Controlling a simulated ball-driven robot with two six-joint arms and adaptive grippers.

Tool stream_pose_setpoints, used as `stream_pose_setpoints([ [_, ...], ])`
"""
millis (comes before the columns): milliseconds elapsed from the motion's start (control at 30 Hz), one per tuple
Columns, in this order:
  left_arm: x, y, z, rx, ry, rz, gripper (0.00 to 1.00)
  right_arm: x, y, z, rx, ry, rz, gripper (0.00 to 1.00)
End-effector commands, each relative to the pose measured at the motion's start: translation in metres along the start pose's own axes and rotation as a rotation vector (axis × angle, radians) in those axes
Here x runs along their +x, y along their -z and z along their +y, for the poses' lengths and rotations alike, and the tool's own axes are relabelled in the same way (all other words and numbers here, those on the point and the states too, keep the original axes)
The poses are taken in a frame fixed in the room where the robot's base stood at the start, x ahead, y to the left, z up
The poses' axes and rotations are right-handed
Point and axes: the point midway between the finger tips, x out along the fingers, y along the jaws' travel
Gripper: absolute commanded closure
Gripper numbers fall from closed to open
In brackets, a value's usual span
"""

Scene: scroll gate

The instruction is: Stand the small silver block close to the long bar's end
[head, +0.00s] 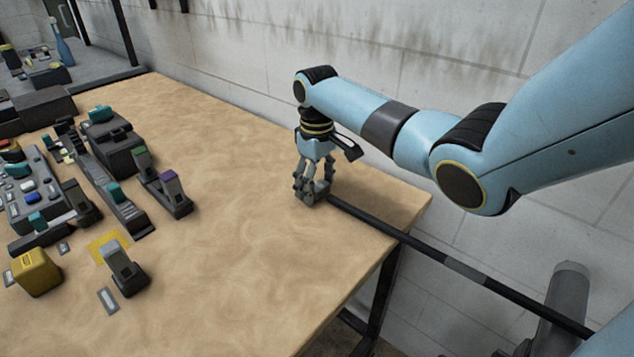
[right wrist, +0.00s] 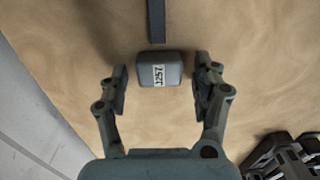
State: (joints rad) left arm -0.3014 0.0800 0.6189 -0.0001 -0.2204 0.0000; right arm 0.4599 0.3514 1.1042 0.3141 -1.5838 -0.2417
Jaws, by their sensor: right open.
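The small silver block (right wrist: 152,69) stands on the table between the fingers of my right gripper (right wrist: 160,88) in the right wrist view. It bears a white label with dark characters. Gaps show on both sides of it, so the open fingers do not touch it. The end of the long dark bar (right wrist: 156,22) lies just beyond the block, with a small gap between them. In the head view my right gripper (head: 312,190) points down at the bar's end, and the bar (head: 420,243) runs off the table to the lower right. My left gripper is not in view.
A yellow block (head: 36,272), a dark lever unit (head: 124,268) and several control panels with switches (head: 38,196) stand at the left. The table's right edge is close to my right gripper.

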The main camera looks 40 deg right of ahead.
Motion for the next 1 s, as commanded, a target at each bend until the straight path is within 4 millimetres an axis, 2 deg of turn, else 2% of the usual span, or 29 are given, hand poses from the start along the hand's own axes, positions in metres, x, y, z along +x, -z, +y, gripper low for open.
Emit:
stream_pose_setpoints([
  [167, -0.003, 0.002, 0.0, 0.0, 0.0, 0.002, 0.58, -0.025, 0.001, 0.001, -0.001, -0.001, 0.004, 0.34],
  [500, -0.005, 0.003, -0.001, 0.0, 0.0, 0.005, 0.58, -0.099, 0.001, 0.001, 0.0, -0.003, 0.004, 0.34],
  [600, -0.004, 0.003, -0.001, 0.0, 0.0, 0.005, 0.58, -0.111, 0.001, 0.001, 0.0, -0.001, 0.003, 0.34],
  [767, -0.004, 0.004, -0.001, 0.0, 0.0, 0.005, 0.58, -0.121, 0.0, 0.0, 0.0, 0.0, 0.001, 0.34],
  [1000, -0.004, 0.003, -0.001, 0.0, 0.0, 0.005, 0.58, -0.121, 0.0, 0.0, 0.001, 0.0, 0.001, 0.34],
])
